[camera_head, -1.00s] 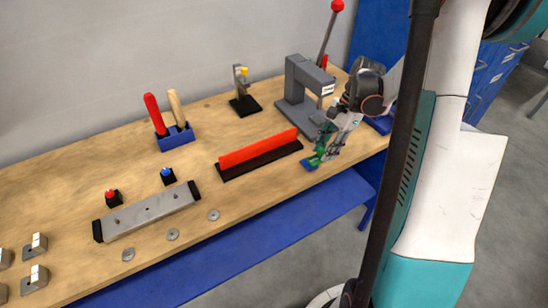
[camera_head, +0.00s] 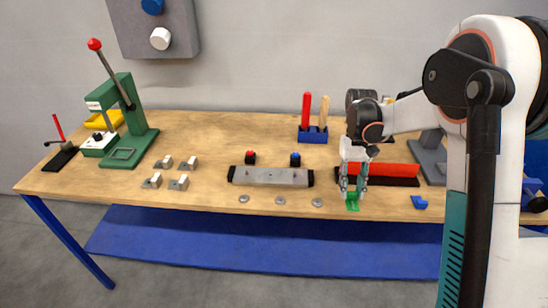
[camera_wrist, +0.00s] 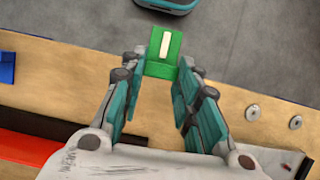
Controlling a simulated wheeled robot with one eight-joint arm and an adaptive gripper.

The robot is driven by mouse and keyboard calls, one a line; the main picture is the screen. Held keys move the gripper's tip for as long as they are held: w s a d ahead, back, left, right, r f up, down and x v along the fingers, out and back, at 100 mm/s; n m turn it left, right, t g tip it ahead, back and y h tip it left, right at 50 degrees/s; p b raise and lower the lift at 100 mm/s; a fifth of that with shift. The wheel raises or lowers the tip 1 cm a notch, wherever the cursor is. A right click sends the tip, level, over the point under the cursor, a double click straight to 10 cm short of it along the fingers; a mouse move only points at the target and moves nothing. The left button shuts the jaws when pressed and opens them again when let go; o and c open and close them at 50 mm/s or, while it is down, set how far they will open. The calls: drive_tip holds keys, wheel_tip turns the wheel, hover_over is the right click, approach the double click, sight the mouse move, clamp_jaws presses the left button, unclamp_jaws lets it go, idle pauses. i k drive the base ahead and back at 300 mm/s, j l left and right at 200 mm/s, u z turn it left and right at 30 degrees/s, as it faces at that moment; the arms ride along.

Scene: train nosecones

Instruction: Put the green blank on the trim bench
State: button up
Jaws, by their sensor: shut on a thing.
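The green blank (camera_head: 353,202) is between the fingertips of my gripper (camera_head: 354,188), which is shut on it. In the wrist view the green blank (camera_wrist: 164,52) has a pale bar on its face and overlaps the bench's front edge. How high it is above the top is hard to tell. A long wooden-topped bench (camera_head: 225,140) with blue legs and shelf runs across the head view. No label shows whether this is the trim bench.
A red strip on a black base (camera_head: 385,181) is behind my gripper. A small blue piece (camera_head: 419,202) lies to its right. A grey bar fixture (camera_head: 270,176) and several metal discs (camera_head: 280,201) are to the left. A green press (camera_head: 127,125) stands at the left end.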

sight(279, 152)
drive_tip(key=i+u, duration=0.1)
drive_tip(key=u, duration=0.7)
drive_tip(key=i+u, duration=0.15)
drive_tip(key=u, duration=0.2)
drive_tip(key=l+u, duration=0.1)
drive_tip(key=u, duration=0.3)
drive_tip(key=i+l, duration=0.05)
